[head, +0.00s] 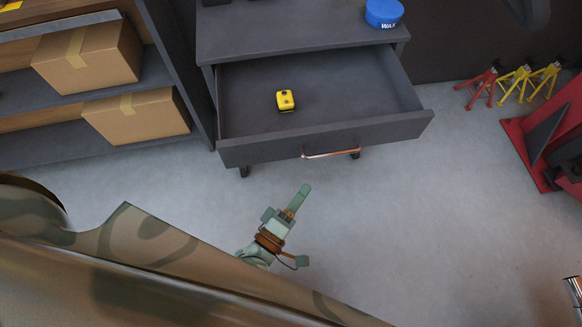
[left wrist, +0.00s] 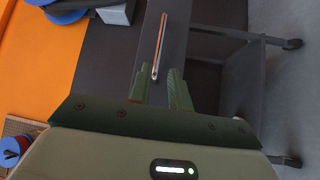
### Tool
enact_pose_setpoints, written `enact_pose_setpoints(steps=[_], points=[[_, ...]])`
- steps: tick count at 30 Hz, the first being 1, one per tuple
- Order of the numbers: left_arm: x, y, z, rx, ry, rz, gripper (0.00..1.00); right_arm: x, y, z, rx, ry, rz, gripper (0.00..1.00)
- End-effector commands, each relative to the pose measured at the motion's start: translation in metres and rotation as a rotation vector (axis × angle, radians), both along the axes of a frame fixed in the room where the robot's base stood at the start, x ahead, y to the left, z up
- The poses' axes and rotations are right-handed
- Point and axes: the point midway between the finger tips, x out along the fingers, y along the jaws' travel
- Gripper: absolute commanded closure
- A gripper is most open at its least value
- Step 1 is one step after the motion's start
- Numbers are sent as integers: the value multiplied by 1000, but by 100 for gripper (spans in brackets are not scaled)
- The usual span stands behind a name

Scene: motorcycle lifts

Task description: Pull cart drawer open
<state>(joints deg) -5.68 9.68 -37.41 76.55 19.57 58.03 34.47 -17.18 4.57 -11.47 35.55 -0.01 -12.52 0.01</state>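The dark grey cart drawer (head: 325,142) stands pulled out from the cart (head: 300,36), with its inside showing. A copper bar handle (head: 331,154) is on its front; the handle also shows in the left wrist view (left wrist: 160,45). A small yellow object (head: 286,100) lies in the drawer. My left gripper (head: 299,198) is below and a little left of the handle in the head view, apart from it. In the left wrist view its two fingers (left wrist: 158,88) are spread with nothing held between them, and the handle lies ahead of them. My right gripper is out of view.
A blue wax tin (head: 384,13) sits on the cart top. A shelf (head: 165,85) with cardboard boxes (head: 137,115) stands left. Red and yellow jack stands (head: 515,80) and a red lift part (head: 525,150) are right. Grey floor (head: 420,220) before the drawer is clear.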

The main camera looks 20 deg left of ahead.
Motion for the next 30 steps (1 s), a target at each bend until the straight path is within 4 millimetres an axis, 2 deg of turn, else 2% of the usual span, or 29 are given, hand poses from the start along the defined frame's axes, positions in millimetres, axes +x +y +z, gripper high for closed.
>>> enact_pose_setpoints(steps=[3,9,30], points=[[-21,4,-3,1,2,0,80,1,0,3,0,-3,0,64],[-36,7,-5,0,1,0,80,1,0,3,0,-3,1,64],[-37,7,-6,-1,1,0,80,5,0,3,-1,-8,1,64]])
